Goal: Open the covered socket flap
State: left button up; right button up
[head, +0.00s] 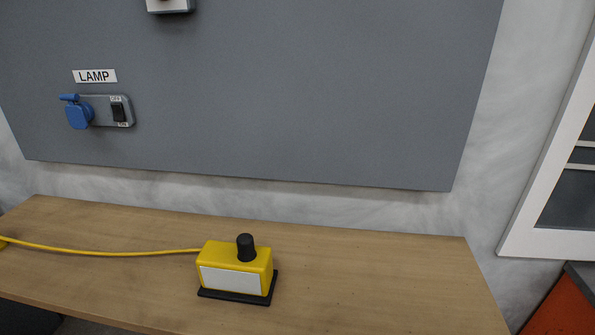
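A blue socket flap (78,115) sits at the left end of a grey socket housing (102,110) on the grey wall panel, at the left of the head view. The flap hangs down over the socket and looks closed, with its hinge at the top. A black rocker switch (118,112) is on the right part of the housing. A white label (95,76) reading LAMP is above it. Neither of my grippers is in view.
A wooden table (380,270) stands below the grey panel (300,90). A yellow box with a black knob (236,267) sits on it, with a yellow cable (100,252) running left. The table's right part is clear. A white-framed window or cabinet (550,170) is at the right.

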aim_at(76, 113)
jog(key=u, duration=1.35)
